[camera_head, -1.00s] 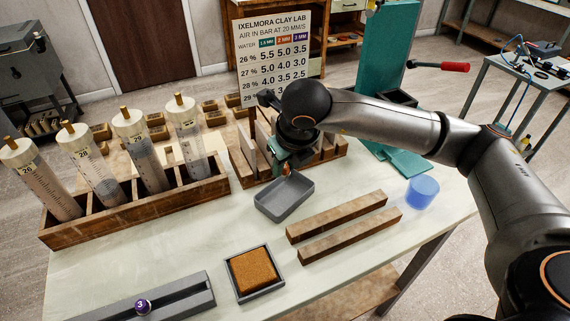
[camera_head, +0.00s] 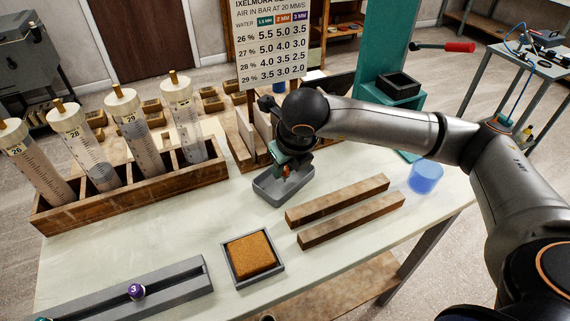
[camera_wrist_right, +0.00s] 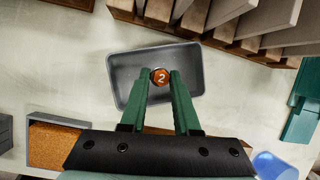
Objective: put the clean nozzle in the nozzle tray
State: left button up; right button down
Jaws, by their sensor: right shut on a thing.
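My right gripper (camera_head: 287,170) is shut on an orange nozzle (camera_wrist_right: 160,76) marked 2, held between its green fingertips. The nozzle also shows as a small orange spot in the head view (camera_head: 286,175). It is above or inside a shallow grey rectangular tray (camera_head: 265,192), which lies behind it in the right wrist view (camera_wrist_right: 125,72). I cannot tell whether the nozzle touches the tray floor. The tray looks otherwise empty. A long grey holder (camera_head: 180,287) at the front left bears a purple nozzle (camera_head: 136,291) marked 3. My left gripper is not in view.
An orange-brown pad in a grey frame (camera_head: 229,276) and two wooden bars (camera_head: 340,201) lie near the tray. A blue translucent cup (camera_head: 425,176) stands at right. A wooden rack (camera_head: 60,218) holds several clay tubes. A wooden slotted block (camera_wrist_right: 215,42) stands just behind the tray.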

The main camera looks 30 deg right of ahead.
jog(key=c, duration=0.6)
grip_release()
jog(key=shift+o, duration=0.2)
jog(key=v, duration=1.2)
jog(key=shift+r, duration=0.25)
jog(key=shift+s, duration=0.2)
